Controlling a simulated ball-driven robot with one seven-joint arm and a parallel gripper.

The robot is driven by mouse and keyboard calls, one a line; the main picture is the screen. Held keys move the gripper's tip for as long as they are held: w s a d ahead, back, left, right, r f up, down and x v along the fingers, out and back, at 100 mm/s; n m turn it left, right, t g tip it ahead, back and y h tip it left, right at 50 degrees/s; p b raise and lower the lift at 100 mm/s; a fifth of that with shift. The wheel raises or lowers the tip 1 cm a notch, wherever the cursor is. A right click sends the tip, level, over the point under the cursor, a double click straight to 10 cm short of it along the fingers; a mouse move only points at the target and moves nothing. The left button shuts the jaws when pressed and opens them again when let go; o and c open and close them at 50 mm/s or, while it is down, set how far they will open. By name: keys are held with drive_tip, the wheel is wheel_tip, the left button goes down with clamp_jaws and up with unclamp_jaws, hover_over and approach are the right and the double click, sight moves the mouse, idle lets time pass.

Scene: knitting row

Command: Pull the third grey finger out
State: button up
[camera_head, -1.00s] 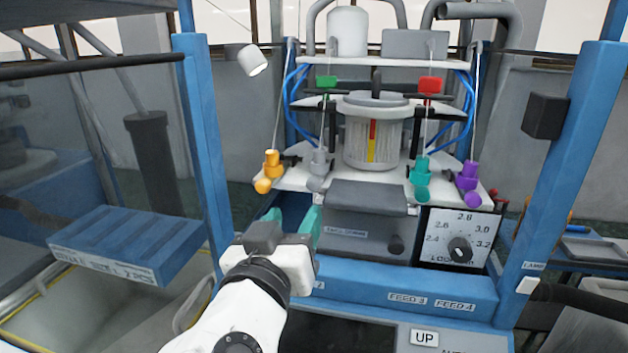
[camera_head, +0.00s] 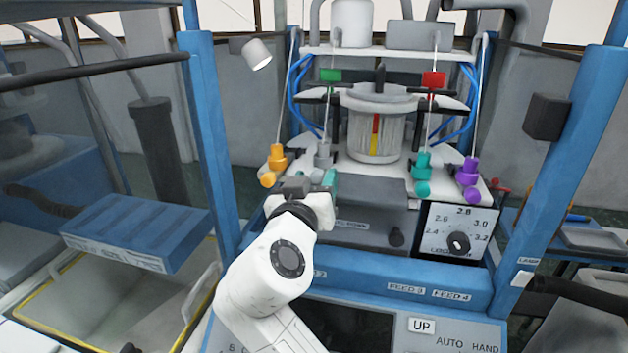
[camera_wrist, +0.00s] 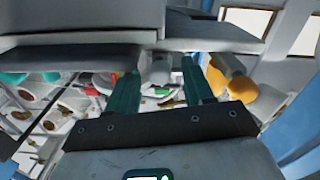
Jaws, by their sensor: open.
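Four coloured yarn fingers stand along the machine's white plate: orange (camera_head: 277,160), grey (camera_head: 323,153), teal (camera_head: 422,174) and purple (camera_head: 469,180). Only one finger looks grey; it is second from the left, and the third from the left is teal. My gripper (camera_head: 322,178), with teal fingertips, is open just in front of and below the grey finger. In the wrist view, my gripper (camera_wrist: 160,78) is open around a pale grey piece (camera_wrist: 158,68), which seems to be the grey finger; contact cannot be told. The orange finger (camera_wrist: 232,82) is close beside one fingertip.
A grey hood (camera_head: 368,188) lies right of my gripper, and a grey slab (camera_wrist: 75,52) crosses the wrist view close to the fingertips. The ribbed cylinder (camera_head: 375,135) stands behind the fingers. A dial (camera_head: 458,240) is at the lower right. Blue posts (camera_head: 212,140) flank the machine.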

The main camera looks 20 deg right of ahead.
drive_tip(key=shift+c, duration=0.3)
clamp_jaws()
drive_tip(key=b+v, duration=0.1)
drive_tip(key=v, duration=0.2)
drive_tip(key=shift+s+a, duration=0.1)
drive_tip(key=shift+a, duration=0.05)
drive_tip(key=shift+o, duration=0.3)
unclamp_jaws()
drive_tip(key=b+v, duration=0.2)
drive_tip(key=v, duration=0.8)
drive_tip(key=shift+s+a+b, duration=0.25)
drive_tip(key=shift+s+b, duration=0.1)
